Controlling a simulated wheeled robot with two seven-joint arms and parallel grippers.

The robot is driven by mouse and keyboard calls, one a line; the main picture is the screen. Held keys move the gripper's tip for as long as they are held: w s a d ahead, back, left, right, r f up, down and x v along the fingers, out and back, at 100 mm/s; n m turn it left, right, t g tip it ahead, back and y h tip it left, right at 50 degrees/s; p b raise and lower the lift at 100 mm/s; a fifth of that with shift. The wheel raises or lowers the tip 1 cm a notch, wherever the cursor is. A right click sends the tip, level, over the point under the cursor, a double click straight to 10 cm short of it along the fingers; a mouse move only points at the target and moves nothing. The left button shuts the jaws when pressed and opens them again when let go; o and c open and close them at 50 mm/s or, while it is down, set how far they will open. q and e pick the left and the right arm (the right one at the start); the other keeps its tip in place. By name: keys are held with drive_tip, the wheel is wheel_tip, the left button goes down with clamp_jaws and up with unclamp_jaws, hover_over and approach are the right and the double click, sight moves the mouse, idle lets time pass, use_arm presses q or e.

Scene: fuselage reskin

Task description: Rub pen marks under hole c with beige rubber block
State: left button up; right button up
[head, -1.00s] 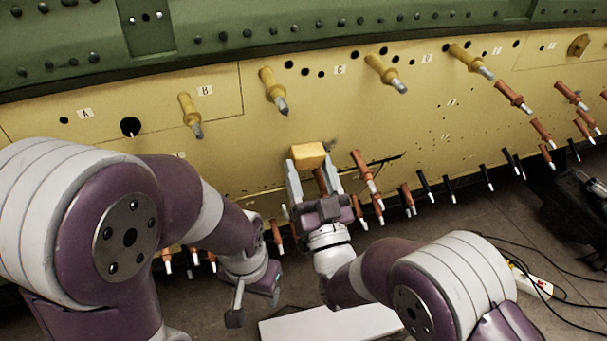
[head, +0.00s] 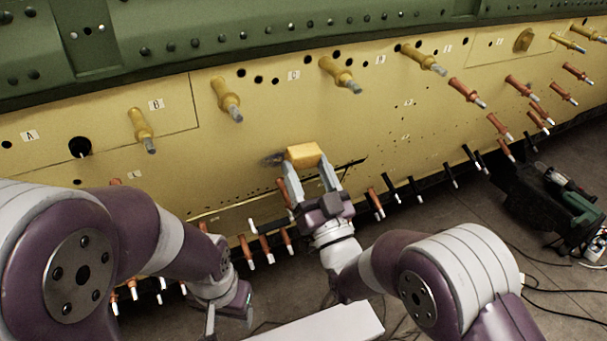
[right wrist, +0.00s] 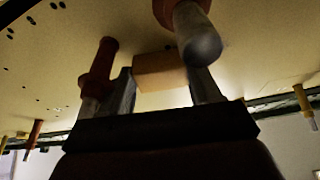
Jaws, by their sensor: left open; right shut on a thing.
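The beige rubber block (head: 304,155) looks yellow-orange in the head view and sits between the fingertips of my right gripper (head: 309,172). That gripper is shut on it and holds it at the yellow skin panel (head: 225,165). The block (right wrist: 160,72) also shows between the fingers in the right wrist view, close to or touching the panel; contact is hard to tell. A dark smudge of pen marks (head: 273,159) shows just left of the block, below the label C (head: 293,76). Any marks behind the block are hidden. My left gripper (head: 229,315) is open, empty and low, away from the panel.
Yellow fasteners (head: 227,100) stick out above the block. Orange fasteners (head: 375,203) and black ones stick out along the lower panel, some near my right gripper. A white board (head: 325,325) lies below. A dark cart with tools (head: 565,205) stands at right.

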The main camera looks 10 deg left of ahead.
drive_tip(key=shift+s+a+r+b, duration=0.1)
drive_tip(key=shift+s+a, duration=0.25)
drive_tip(key=shift+a, duration=0.2)
drive_tip(key=shift+s+a+f+b, duration=0.15)
drive_tip(key=shift+s+a, duration=0.2)
drive_tip(key=shift+a, duration=0.2)
drive_tip(key=shift+s+a+r+b, duration=0.15)
drive_tip(key=shift+s+a, duration=0.2)
drive_tip(key=shift+a, duration=0.2)
drive_tip(key=shift+s+a+b, duration=0.25)
drive_tip(key=shift+s+a, duration=0.4)
drive_tip(key=shift+a, duration=0.25)
drive_tip(key=shift+s+a+b, duration=0.2)
drive_tip(key=shift+s+a, duration=0.4)
drive_tip(key=shift+a, duration=0.3)
drive_tip(key=s+d+f, duration=0.1)
drive_tip(key=s+d, duration=0.2)
drive_tip(key=s, duration=0.1)
drive_tip(key=shift+s+d+f+b, duration=0.2)
drive_tip(key=shift+s+f+b, duration=0.1)
drive_tip(key=shift+s+b, duration=0.15)
drive_tip(key=shift+s+d+f+b, duration=0.2)
drive_tip(key=shift+s+d, duration=0.25)
drive_tip(key=shift+s, duration=0.15)
drive_tip(key=shift+s+d+f+b, duration=0.1)
drive_tip(key=shift+s+d+f, duration=0.05)
drive_tip(key=shift+s+d, duration=0.35)
drive_tip(key=shift+a, duration=0.1)
